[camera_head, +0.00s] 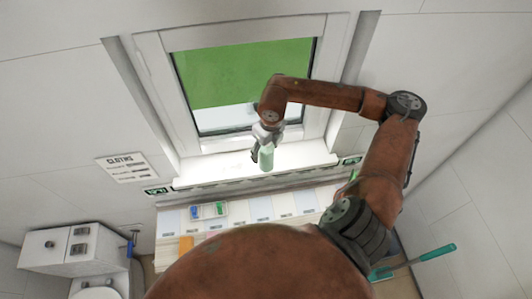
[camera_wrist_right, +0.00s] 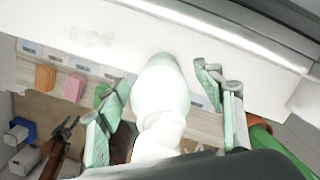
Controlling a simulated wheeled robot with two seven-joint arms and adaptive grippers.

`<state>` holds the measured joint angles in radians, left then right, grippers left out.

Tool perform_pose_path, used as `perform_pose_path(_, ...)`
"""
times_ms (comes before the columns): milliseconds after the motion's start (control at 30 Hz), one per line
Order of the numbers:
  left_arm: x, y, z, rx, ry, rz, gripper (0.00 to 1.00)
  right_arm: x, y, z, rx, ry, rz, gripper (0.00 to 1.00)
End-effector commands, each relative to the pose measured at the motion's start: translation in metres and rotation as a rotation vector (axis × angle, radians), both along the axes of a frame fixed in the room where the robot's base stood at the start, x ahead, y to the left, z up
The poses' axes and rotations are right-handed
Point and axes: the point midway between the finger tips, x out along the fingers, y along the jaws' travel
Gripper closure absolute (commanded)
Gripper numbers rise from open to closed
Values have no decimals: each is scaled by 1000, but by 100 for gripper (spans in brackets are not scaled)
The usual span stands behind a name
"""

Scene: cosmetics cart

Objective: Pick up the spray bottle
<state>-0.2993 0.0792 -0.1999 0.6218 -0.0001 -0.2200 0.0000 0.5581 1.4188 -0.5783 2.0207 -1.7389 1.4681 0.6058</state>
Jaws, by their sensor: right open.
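The spray bottle (camera_head: 266,158), pale green with a white head, is at the window sill in the head view. In the right wrist view the bottle (camera_wrist_right: 160,85) lies between the two green-padded fingers, with its white spray head (camera_wrist_right: 158,138) toward the camera. My right gripper (camera_head: 262,147) is at the bottle's upper part and partly hides it. In the wrist view the right gripper (camera_wrist_right: 162,80) is open, with a visible gap between the bottle and the right finger. The bottle's base is hard to make out. My left gripper does not show.
The window (camera_head: 250,75) stands directly behind the bright sill (camera_head: 205,172). Below the sill is a shelf of labelled compartments with a small tray (camera_head: 208,210) of blue and green items. Orange and pink cloth stacks (camera_wrist_right: 74,87) show in the wrist view.

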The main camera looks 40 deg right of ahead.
Motion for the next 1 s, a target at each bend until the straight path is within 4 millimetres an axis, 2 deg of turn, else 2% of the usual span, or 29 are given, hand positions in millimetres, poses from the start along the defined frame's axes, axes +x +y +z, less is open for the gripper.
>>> perform_pose_path(267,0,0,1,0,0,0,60,0,0,-5,-1,0,0,39)
perform_pose_path(1000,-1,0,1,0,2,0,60,1,0,-4,0,0,1,89)
